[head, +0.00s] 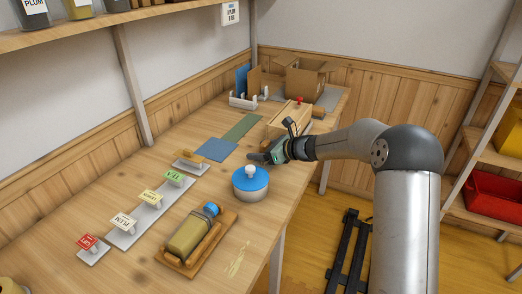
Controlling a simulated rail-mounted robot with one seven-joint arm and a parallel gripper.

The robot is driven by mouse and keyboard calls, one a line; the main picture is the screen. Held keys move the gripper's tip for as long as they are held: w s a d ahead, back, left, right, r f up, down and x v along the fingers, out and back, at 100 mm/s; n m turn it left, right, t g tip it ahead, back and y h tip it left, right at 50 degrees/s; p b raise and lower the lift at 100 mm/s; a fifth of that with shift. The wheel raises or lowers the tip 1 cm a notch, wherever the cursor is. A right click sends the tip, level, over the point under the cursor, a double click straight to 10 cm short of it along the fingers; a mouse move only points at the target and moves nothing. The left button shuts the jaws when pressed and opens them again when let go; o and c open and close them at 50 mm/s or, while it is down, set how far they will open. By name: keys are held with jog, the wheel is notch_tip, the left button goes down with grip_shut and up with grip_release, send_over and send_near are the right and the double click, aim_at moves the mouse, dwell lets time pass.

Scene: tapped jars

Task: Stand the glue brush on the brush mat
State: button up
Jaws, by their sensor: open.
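My gripper (262,158) is open above the right part of the bench, behind the blue-lidded pot (250,188). I see nothing between its fingers, though they are small and dark here. I cannot pick out the glue brush for certain. A flat blue mat (215,150) and a longer green mat (243,127) lie bare on the bench, left of my gripper. I cannot tell which is the brush mat. A small wooden piece with a pale handle (189,160) sits just in front of the blue mat.
A wooden box with a red knob (288,117) stands behind my gripper. A jar with a blue cap (192,234) lies in a wooden cradle at the front. Label stands (123,222) line the left. A cardboard box (303,78) and white rack (243,101) stand at the back.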

jog(key=shift+p+v, duration=0.85)
jog(key=shift+v, duration=3.05)
jog(key=v, duration=1.7)
jog(key=shift+d+r+p, duration=0.15)
jog(key=shift+r+p, duration=0.1)
jog(key=shift+p, duration=0.05)
jog(key=shift+s, duration=0.1)
jog(key=s+a+r+n+g+h+p, duration=0.1)
jog(key=s+a+n+g+h+p, duration=0.15)
jog(key=s+n, duration=0.35)
jog(key=s+a+r+n+g+h+p, duration=0.1)
jog(key=s+a+n+g+h+p, duration=0.2)
jog(key=s, duration=0.5)
jog(key=s+d+n+h+p, duration=0.2)
jog(key=s+n+h, duration=0.1)
jog(key=s+n, duration=0.4)
jog(key=s+d+n+h+p, duration=0.1)
jog(key=s+d+n+h, duration=0.1)
jog(key=s+n, duration=0.5)
jog(key=s+h, duration=0.1)
jog(key=s, duration=0.5)
jog(key=shift+d+r+n+p, duration=0.25)
jog(key=shift+d+n+p, duration=0.1)
jog(key=shift+d+n, duration=0.05)
